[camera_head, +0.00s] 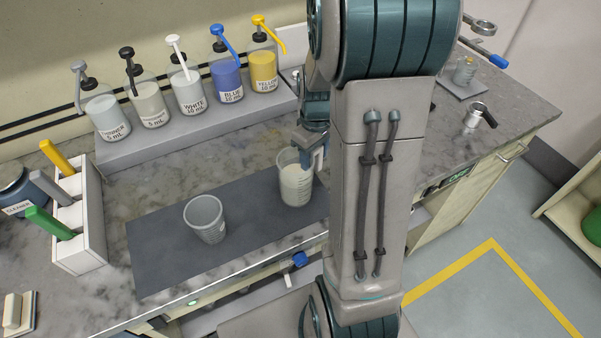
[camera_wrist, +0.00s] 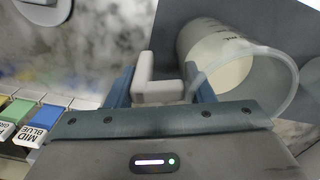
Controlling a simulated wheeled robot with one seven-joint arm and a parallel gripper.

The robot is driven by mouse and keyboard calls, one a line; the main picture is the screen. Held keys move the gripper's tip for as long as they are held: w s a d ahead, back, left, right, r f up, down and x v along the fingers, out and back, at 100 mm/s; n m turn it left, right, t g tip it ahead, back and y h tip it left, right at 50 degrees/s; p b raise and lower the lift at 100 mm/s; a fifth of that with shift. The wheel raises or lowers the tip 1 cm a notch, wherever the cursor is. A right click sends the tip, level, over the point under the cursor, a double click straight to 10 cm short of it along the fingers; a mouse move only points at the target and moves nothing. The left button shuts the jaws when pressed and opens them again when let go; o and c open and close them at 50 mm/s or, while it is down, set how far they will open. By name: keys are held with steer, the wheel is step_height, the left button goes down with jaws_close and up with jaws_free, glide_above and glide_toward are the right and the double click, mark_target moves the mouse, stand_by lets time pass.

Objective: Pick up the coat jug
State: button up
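The jug that I take as the coat jug (camera_head: 295,180) is a clear, graduated vessel with whitish contents. It stands upright at the right end of the dark mat (camera_head: 165,243). My gripper (camera_head: 313,150) is low at the jug's right rim, partly hidden by my arm. In the wrist view the jug (camera_wrist: 235,65) lies just right of my gripper (camera_wrist: 162,82), its rim close against the right finger. A pale grey piece sits between the blue finger sides; whether it is finger pads or a handle is unclear, so I cannot tell the grip.
An empty clear cup (camera_head: 205,220) stands on the mat's middle. Several pump bottles stand on a raised shelf (camera_head: 130,158) behind. A white holder (camera_head: 92,215) with coloured handles is at left. A metal pot (camera_head: 474,117) is at right. Labelled colour blocks (camera_wrist: 38,118) show in the wrist view.

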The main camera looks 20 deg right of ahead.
steer(key=c, duration=0.7)
steer(key=shift+o, duration=0.2)
steer(key=shift+r, duration=0.1)
steer(key=shift+r, duration=0.6)
step_height(320, 180, up, 3)
steer(key=shift+r+b, duration=0.1)
steer(key=shift+b, duration=0.3)
steer(key=s+r, duration=0.3)
steer(key=s, duration=0.3)
steer(key=s+d+r+b, duration=0.1)
steer(key=s+r, duration=0.2)
steer(key=s, duration=0.2)
steer(key=shift+s+r, duration=0.25)
steer(key=shift+s, duration=0.1)
